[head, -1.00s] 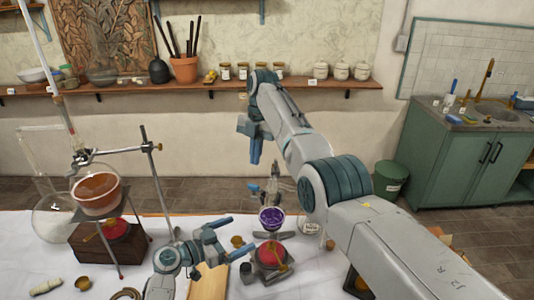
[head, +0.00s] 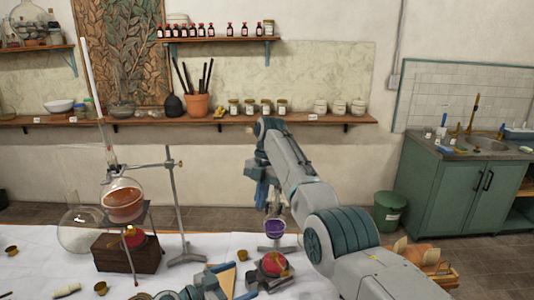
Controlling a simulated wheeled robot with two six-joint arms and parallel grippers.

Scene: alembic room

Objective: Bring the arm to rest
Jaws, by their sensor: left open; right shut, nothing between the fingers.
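My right arm reaches in from the right across the picture. Its gripper (head: 261,196) hangs above the table with its blue fingers pointing down, shut and empty. It is above and slightly left of a bowl of purple stuff (head: 275,227) in a stand, apart from it as far as I can tell. My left gripper (head: 233,275) is low at the bottom edge over the white-covered table (head: 50,245), its fingers open. Most of the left arm is cut off by the picture edge.
A flask of orange liquid (head: 123,203) stands on a tripod left, beside a clamp stand (head: 177,200). A red-topped burner (head: 273,264) is near the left gripper. A wall shelf (head: 150,121) is behind. A green bin (head: 389,211) and sink cabinet (head: 455,188) are right.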

